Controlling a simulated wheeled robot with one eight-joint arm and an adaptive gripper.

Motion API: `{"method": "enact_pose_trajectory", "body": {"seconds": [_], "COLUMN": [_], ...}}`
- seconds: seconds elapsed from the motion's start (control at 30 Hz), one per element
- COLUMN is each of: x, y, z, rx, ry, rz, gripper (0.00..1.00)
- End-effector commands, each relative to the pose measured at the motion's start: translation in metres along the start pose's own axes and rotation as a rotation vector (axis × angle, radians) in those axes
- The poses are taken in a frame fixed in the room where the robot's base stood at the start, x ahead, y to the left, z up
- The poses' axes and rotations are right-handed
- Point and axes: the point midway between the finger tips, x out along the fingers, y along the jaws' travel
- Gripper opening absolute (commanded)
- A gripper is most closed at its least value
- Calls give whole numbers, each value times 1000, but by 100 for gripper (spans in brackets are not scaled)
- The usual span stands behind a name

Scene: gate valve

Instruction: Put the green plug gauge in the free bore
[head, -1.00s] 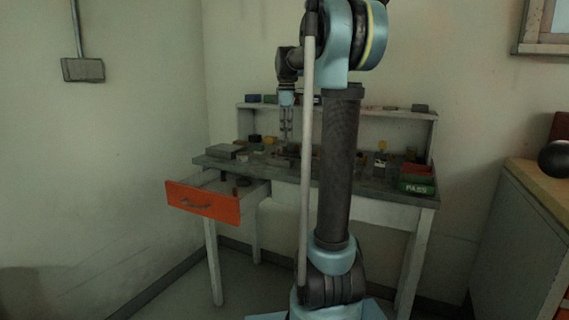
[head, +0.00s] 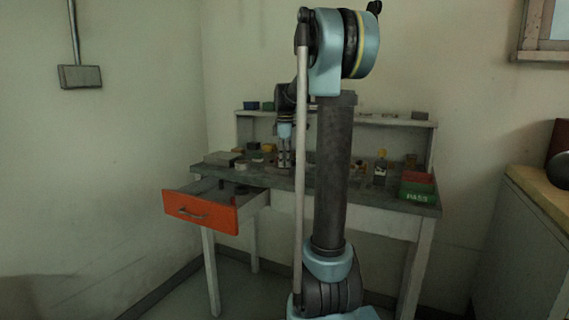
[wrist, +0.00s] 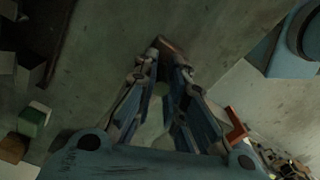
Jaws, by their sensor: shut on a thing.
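My gripper (head: 284,164) is low over the left half of the workbench top (head: 345,190), pointing down. In the wrist view its fingers (wrist: 168,62) are closed in on a thing between them. I cannot make out the free bore in either view.
An orange-fronted drawer (head: 200,211) stands open at the bench's left. A green box marked PASS (head: 418,196) and a red box (head: 414,177) are at the right end. A raised shelf (head: 390,120) runs along the back. Small blocks (wrist: 33,120) lie left in the wrist view.

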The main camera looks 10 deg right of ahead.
Motion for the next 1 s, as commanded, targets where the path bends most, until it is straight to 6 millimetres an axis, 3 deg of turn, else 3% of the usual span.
{"method": "enact_pose_trajectory", "body": {"seconds": [0.33, 0.37, 0.43, 0.83, 1.0], "x": [4, 4, 4, 2, -12], "y": [0, 0, 0, 0, 0], "z": [0, 0, 0, -1, -1], "rx": [0, 0, -1, -1, -2], "ry": [0, 0, 0, 0, 0], "rz": [0, 0, 0, 0, 0], "gripper": [0, 15, 31, 31, 31]}}
